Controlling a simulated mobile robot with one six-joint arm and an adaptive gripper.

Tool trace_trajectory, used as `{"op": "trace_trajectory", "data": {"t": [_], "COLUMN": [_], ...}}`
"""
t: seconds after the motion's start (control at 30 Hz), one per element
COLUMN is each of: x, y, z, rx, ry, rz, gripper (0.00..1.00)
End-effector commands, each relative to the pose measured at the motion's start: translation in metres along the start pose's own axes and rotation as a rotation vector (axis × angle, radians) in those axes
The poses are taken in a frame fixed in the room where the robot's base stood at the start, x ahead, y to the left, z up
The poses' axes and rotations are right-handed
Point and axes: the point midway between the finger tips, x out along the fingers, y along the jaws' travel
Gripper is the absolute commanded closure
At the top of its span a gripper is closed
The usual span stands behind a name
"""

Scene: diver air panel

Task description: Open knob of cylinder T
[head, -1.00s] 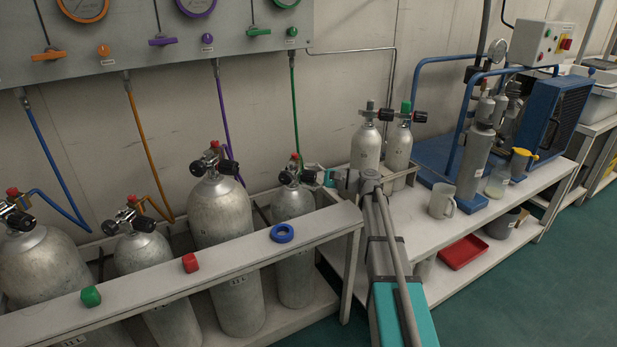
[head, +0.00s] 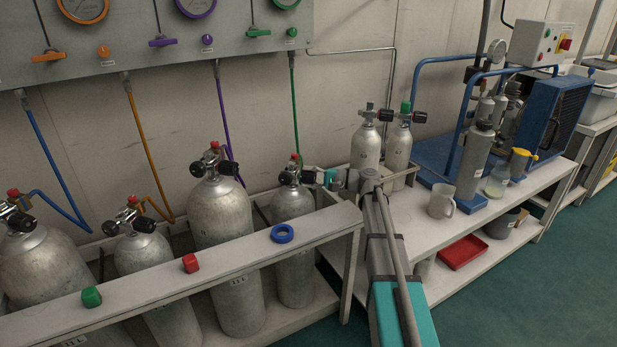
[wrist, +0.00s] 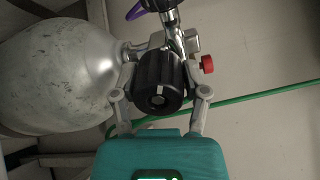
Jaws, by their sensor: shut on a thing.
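A grey gas cylinder (head: 292,206) stands at the right end of the rack, with a green hose at its valve. I cannot read a letter on it. Its black valve knob (head: 308,177) faces right. In the wrist view this ribbed black knob (wrist: 157,84) sits between the two fingers of my gripper (wrist: 162,72), which is shut on it from either side. My gripper (head: 318,177) reaches in from the right in the head view. The silver cylinder body (wrist: 58,75) lies at the left of the wrist view, and a red cap (wrist: 207,64) shows right of the knob.
Several other cylinders stand left in the rack. A blue ring (head: 282,233), a red cap (head: 190,263) and a green cap (head: 91,296) lie on the rack's front rail (head: 235,263). Two small cylinders (head: 366,146) stand behind my arm. A mug (head: 440,202) stands on the right bench.

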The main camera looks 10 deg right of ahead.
Motion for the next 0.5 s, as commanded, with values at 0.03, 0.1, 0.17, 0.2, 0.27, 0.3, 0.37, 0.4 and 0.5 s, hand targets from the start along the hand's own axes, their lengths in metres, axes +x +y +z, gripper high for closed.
{"op": "trace_trajectory", "data": {"t": [0.03, 0.1, 0.17, 0.2, 0.27, 0.3, 0.37, 0.4, 0.5], "x": [0.0008, 0.0009, 0.0009, 0.0009, 0.0009, 0.0009, 0.0010, 0.0010, 0.0010], "y": [-0.0004, -0.0002, 0.0000, 0.0001, 0.0002, 0.0002, 0.0002, 0.0002, 0.0002], "z": [0.0003, 0.0003, 0.0003, 0.0003, 0.0002, 0.0002, 0.0002, 0.0002, 0.0002], "rx": [-0.031, -0.070, -0.094, -0.106, -0.115, -0.117, -0.118, -0.117, -0.117], "ry": [0.000, 0.002, 0.003, 0.003, 0.003, 0.004, 0.004, 0.004, 0.004], "rz": [0.002, 0.004, 0.005, 0.006, 0.007, 0.007, 0.007, 0.007, 0.007], "gripper": [0.89, 0.89, 0.89, 0.89, 0.89, 0.89, 0.89, 0.89, 0.89]}}
